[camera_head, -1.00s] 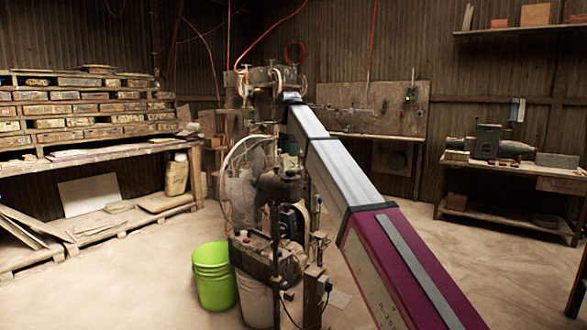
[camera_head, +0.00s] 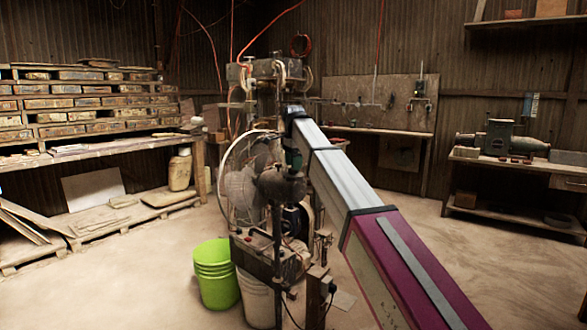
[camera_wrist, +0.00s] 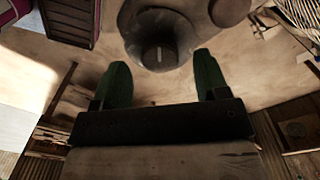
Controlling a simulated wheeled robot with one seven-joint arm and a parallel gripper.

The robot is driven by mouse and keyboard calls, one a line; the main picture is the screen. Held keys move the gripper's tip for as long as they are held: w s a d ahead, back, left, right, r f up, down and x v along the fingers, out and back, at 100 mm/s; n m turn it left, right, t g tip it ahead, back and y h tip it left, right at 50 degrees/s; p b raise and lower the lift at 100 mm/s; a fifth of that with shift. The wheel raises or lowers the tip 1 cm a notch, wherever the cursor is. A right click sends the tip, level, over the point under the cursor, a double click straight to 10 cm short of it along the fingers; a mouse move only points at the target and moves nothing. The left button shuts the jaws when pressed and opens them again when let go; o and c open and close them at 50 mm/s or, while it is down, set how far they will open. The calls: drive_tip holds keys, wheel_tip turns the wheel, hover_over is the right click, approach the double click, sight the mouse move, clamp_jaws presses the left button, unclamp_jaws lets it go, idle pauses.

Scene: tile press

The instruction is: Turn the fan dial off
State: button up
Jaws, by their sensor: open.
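The fan (camera_head: 243,187) stands on the cluttered machine in the middle of the head view, with a round wire cage and a dark motor housing (camera_head: 283,187). In the wrist view, a dark round knob-like part with a short pale line, which looks like the fan dial (camera_wrist: 160,55), sits at the top middle. My gripper (camera_wrist: 160,75) has two green fingers spread wide, one on each side below this part, with nothing between them. In the head view my gripper (camera_head: 292,160) is small and partly hidden by my arm, just above the motor housing. Contact cannot be told.
A green bucket (camera_head: 215,273) and a white bucket (camera_head: 256,298) stand on the floor beside the machine. Loaded shelves (camera_head: 80,105) are at left, and a workbench with a vise-like tool (camera_head: 500,137) is at right. Open floor lies right of my arm.

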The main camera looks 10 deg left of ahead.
drive_tip(key=shift+f, duration=1)
drive_tip(key=c, duration=0.9)
drive_tip(key=shift+c, duration=0.2)
